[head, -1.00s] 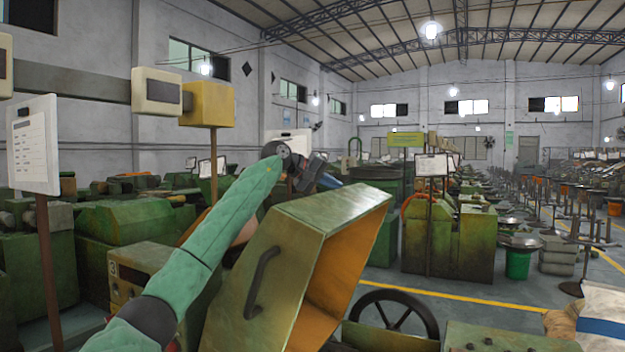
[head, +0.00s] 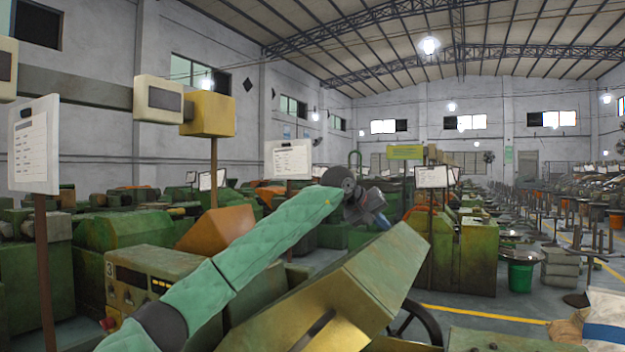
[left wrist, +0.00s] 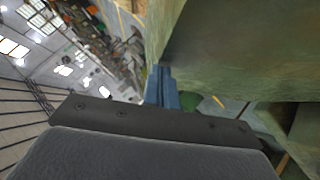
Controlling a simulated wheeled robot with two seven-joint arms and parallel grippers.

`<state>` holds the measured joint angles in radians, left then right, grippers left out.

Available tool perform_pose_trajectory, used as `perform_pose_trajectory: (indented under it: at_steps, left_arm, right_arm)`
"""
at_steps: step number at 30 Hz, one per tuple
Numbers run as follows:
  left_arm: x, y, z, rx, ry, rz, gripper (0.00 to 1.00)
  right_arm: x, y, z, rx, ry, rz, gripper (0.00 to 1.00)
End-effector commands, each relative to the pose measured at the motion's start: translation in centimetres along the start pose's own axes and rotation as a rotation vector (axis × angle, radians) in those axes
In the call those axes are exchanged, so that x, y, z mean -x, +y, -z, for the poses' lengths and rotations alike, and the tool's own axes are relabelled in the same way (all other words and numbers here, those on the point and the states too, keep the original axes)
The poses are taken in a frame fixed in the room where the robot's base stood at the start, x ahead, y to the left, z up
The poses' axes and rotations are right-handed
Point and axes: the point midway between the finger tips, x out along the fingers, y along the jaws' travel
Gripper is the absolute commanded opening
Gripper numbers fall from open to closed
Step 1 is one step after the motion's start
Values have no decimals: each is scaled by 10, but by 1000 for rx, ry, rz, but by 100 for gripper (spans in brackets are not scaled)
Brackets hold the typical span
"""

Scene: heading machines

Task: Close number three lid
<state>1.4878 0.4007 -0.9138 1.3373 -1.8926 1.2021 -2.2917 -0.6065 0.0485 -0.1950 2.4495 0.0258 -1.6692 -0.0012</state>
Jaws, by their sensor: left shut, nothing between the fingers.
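The number three machine shows at lower left of the head view, with its control panel (head: 135,285) marked 3. Its green metal lid (head: 350,295) is tilted part way down at lower middle. My left arm crosses in front of the machine, and my left gripper (head: 376,212) is at the lid's far upper edge. In the left wrist view the blue fingers (left wrist: 162,88) are together and empty, right beside the green lid surface (left wrist: 230,50). I cannot tell whether they touch it. The lid's handle is not visible now. My right gripper is out of view.
A black wheel (head: 418,322) shows partly behind the lid. A sign on a post (head: 35,145) stands at left, and a yellow box on a post (head: 208,114) stands behind the arm. Other green machines (head: 470,250) stand beyond. Open floor with a yellow line (head: 480,313) lies at right.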

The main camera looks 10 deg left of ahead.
Motion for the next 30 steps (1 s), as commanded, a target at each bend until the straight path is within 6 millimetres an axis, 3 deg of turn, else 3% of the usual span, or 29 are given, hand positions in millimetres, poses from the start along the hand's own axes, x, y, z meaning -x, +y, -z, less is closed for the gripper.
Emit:
perform_pose_trajectory:
  at_steps: [8, 25, 30]
  left_arm:
    - [-35, 5, -36, -62, -2, 60, 0]
    - [-141, -1, -142, -256, -1, 253, 0]
    - [-168, -10, -169, -305, -1, 303, 0]
  right_arm:
    - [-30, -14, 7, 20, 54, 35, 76]
    - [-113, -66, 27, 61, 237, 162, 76]
    - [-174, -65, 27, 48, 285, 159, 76]
